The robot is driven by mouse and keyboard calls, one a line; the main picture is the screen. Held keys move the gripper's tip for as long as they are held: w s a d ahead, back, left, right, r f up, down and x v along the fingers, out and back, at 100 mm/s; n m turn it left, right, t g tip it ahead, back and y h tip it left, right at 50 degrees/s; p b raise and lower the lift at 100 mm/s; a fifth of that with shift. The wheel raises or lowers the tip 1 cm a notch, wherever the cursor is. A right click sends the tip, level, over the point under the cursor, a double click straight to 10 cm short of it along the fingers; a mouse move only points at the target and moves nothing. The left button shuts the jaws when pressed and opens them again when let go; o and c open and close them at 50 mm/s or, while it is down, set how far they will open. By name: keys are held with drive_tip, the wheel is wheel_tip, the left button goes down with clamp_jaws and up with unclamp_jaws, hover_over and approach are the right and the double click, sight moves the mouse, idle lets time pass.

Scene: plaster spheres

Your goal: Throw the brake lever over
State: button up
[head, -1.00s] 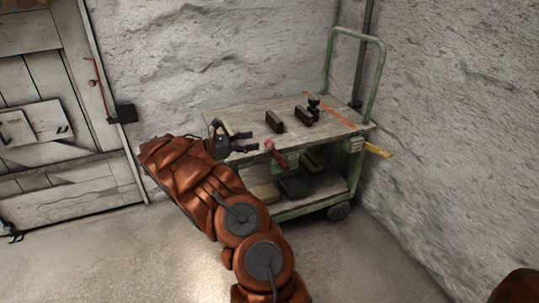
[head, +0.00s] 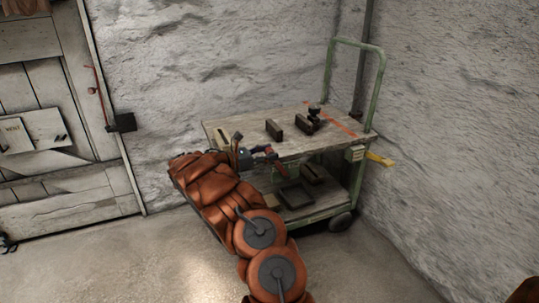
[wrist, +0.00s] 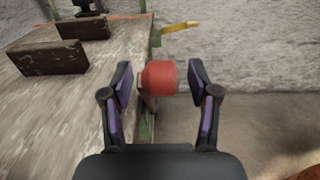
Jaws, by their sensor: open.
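The brake lever appears to be the lever with a red knob on the front side of the green cart (head: 350,195). My gripper (wrist: 160,82) is open, with one finger on each side of the knob and a visible gap to both. In the head view my gripper (head: 268,152) is at the cart's front edge, and my arm hides part of the cart.
Dark blocks (head: 274,129) and a small dark object (head: 314,111) stand on the wooden top (head: 235,130). A yellow handle (head: 380,159) sticks out at the cart's right. The lower shelf holds a dark tray (head: 296,194). Rough walls stand behind and right; floor is clear in front.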

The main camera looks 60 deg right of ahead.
drive_tip(key=shift+s+d, duration=0.15)
drive_tip(key=shift+d, duration=0.05)
drive_tip(key=shift+s, duration=0.1)
clamp_jaws()
idle(0.4)
drive_tip(key=shift+f, duration=0.1)
